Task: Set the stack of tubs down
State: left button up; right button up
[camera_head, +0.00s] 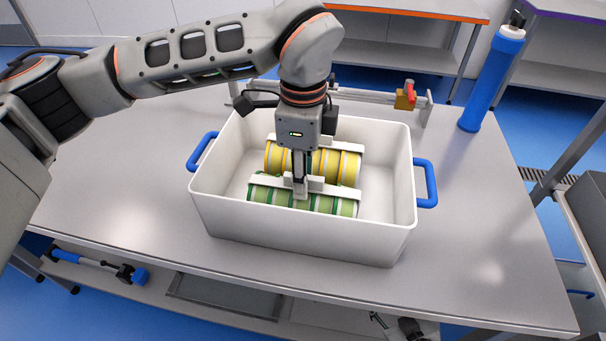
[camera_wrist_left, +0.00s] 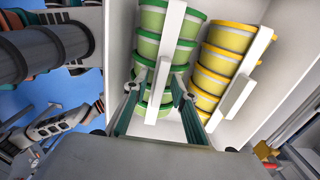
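The green stack of tubs (camera_head: 330,205) lies on its side in the white crate (camera_head: 290,240), along its near side. A white carrier bar (camera_wrist_left: 168,45) runs along the stack. My left gripper (camera_head: 300,188) points down over the middle of the green stack. In the left wrist view its two fingers (camera_wrist_left: 156,92) stand apart, one on each side of the carrier bar, with gaps showing. The yellow stack of tubs (camera_head: 350,165) lies behind the green one, with its own white carrier; it also shows in the left wrist view (camera_wrist_left: 215,65). My right gripper is not in view.
The crate has blue handles (camera_head: 427,183) and stands on a grey table (camera_head: 490,235). A blue cylinder (camera_head: 492,80) stands at the back right. A rail with a yellow and red clamp (camera_head: 406,96) lies behind the crate. The right part of the table is clear.

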pick_arm(q)
notch_tip(320, 180, up, 12)
jog(key=b, duration=0.1)
jog(key=shift+b, duration=0.4)
